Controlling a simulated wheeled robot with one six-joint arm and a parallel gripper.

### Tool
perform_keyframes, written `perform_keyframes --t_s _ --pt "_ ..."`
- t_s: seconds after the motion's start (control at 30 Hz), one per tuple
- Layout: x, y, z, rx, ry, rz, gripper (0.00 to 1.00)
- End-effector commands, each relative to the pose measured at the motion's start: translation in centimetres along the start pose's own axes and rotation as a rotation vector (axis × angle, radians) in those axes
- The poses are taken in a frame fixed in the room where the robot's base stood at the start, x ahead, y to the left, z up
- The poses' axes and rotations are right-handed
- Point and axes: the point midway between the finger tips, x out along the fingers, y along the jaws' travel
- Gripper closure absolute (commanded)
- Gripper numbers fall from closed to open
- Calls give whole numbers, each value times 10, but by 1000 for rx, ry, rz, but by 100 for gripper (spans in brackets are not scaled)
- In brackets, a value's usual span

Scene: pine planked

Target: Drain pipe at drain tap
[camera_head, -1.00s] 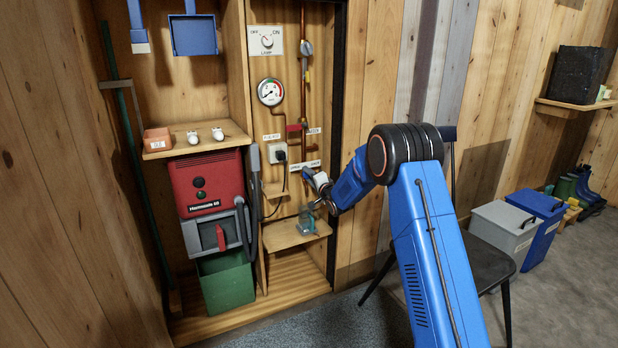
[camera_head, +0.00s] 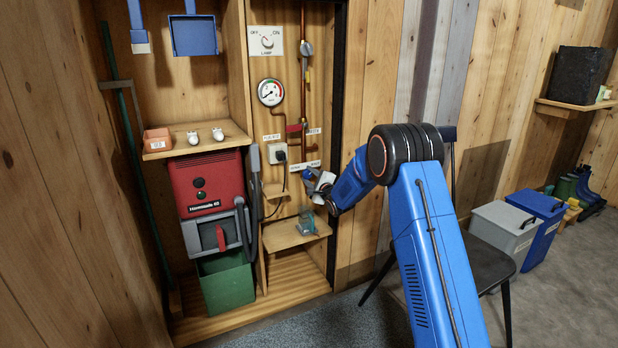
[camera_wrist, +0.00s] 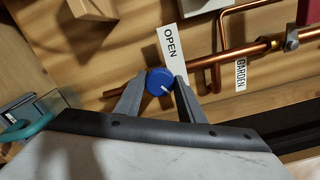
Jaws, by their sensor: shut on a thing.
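The drain tap has a round blue knob (camera_wrist: 159,81) with a white pointer line, seen in the wrist view beside a white OPEN label (camera_wrist: 172,40). My gripper (camera_wrist: 161,88) is shut on this knob, one finger on each side. The copper drain pipe (camera_wrist: 112,92) shows to the left of the knob in the wrist view.
A pressure gauge (camera_head: 270,92), a red valve lever (camera_head: 295,127) and a grey socket (camera_head: 278,153) with a plug are on the panel above. The red machine (camera_head: 205,181) stands left. A dark chair (camera_head: 485,258) is right of my arm.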

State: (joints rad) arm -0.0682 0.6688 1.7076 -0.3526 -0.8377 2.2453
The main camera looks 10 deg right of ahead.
Motion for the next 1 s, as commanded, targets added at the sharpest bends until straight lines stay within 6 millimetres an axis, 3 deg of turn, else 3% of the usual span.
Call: perform_keyframes --t_s 0.6,0.63,0.7,1.0 --pt "0 1 -2 41 3 1 87" --pt "0 1 -2 41 3 1 60" --pt "0 1 -2 41 2 1 46" --pt "-1 0 -1 40 1 1 46"
